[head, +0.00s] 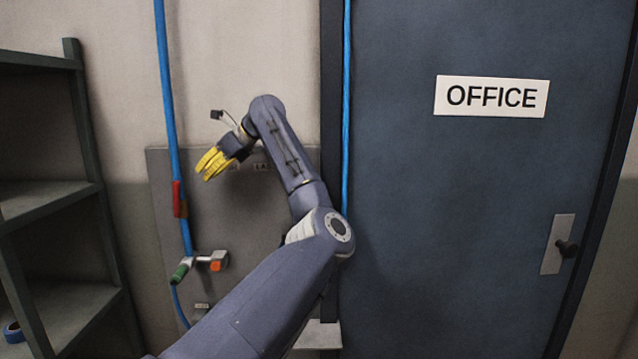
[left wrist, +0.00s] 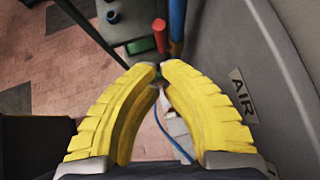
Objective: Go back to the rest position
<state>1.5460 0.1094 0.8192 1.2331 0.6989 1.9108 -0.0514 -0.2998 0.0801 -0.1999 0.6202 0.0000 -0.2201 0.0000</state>
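My left gripper (head: 213,163) has yellow ribbed fingers and is raised in front of the grey wall panel (head: 205,285), pointing left and down. In the left wrist view (left wrist: 158,70) its fingertips come together with nothing seen held between them. It is apart from the blue hose (head: 168,90) and above the valve fitting (head: 208,261) with its green and orange ends. My left arm reaches up from the bottom, bent at the elbow in front of the door frame. My right gripper is in neither view.
A dark shelf rack (head: 105,235) stands at the left, with a blue roll (head: 12,332) on it. A second blue line (head: 346,100) runs down the door frame. The blue-grey door (head: 450,220) at the right bears an OFFICE sign (head: 491,96) and a handle (head: 567,249).

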